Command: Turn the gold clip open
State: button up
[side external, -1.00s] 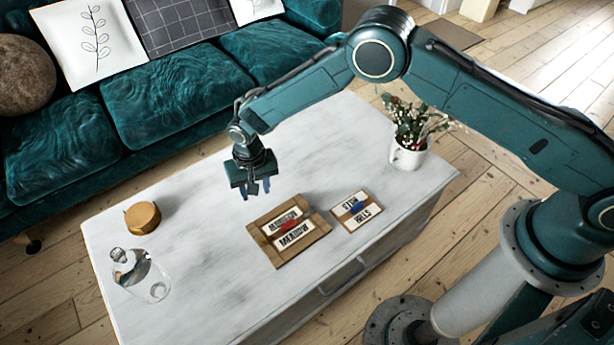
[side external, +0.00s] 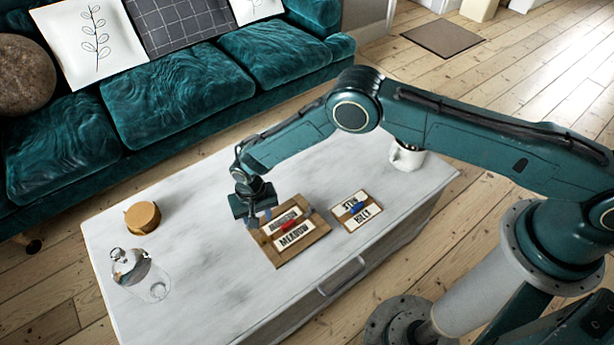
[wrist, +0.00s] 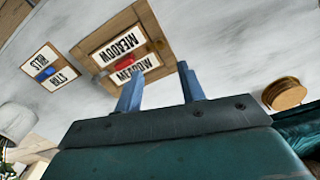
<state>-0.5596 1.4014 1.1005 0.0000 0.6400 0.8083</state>
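A larger wooden board (side external: 290,258) lies on the white table, with two white word labels and a red piece (side external: 286,226) between them. My gripper (side external: 262,217) is low over the board's upper-left edge. Its two blue fingers (wrist: 160,88) are apart with nothing seen between them, pointing toward the side with the clip. Contact cannot be told.
A smaller labelled board (side external: 338,212) with a blue piece lies to the right. A white mug (side external: 406,158) stands at the table's far right, its plant hidden by my arm. The table's left half is mostly clear.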

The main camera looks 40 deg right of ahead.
aim_at(263, 240)
jog(key=shift+f, duration=5.75)
grip_shut()
